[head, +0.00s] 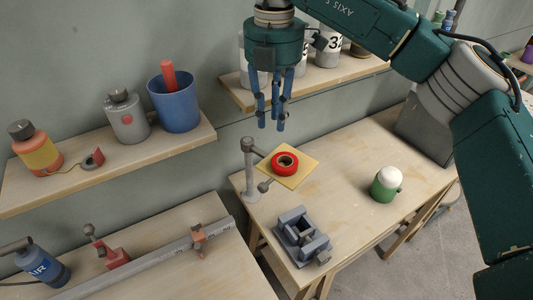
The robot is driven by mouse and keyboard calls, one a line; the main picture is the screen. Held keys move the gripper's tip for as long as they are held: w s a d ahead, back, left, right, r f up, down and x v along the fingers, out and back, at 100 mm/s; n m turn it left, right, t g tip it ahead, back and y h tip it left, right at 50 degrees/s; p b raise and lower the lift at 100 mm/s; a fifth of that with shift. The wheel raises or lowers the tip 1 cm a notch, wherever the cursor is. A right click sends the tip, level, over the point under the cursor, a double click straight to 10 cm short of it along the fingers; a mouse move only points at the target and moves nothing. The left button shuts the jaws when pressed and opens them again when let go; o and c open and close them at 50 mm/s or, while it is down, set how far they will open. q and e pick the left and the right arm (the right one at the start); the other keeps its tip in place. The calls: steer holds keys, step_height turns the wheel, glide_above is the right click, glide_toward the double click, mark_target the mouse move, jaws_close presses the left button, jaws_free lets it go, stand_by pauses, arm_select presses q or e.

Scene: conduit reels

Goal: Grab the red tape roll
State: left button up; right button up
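The red tape roll (285,163) lies flat on a yellow square plate (298,178) on the right-hand workbench, with its dark hole showing. My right gripper (272,118) hangs above and a little left of the roll in the head view, fingers pointing down. Its blue fingers are spread with gaps between them and nothing is held. It is apart from the roll. My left gripper does not show.
A grey post with arms (250,168) stands just left of the plate. A grey vise (300,236) sits at the bench front, and a green-and-white jar (386,184) to the right. A shelf (345,72) with containers is behind my gripper. Bench space between plate and jar is clear.

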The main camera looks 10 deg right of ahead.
mark_target(276, 157)
steer(key=f, duration=0.3)
steer(key=s+d+f+p, duration=0.1)
steer(key=shift+f, duration=0.25)
steer(key=shift+w+f, duration=0.1)
steer(key=shift+f, duration=0.1)
step_height(276, 157, down, 4)
steer(key=shift+a+f+p, duration=0.1)
steer(key=shift+f+p, duration=0.1)
steer(key=shift+p, duration=1.05)
steer(key=shift+f, duration=0.45)
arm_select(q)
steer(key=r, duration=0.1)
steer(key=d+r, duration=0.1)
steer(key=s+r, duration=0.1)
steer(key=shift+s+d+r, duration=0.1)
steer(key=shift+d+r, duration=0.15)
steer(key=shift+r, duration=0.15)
arm_select(e)
steer(key=shift+c, duration=0.3)
jaws_close()
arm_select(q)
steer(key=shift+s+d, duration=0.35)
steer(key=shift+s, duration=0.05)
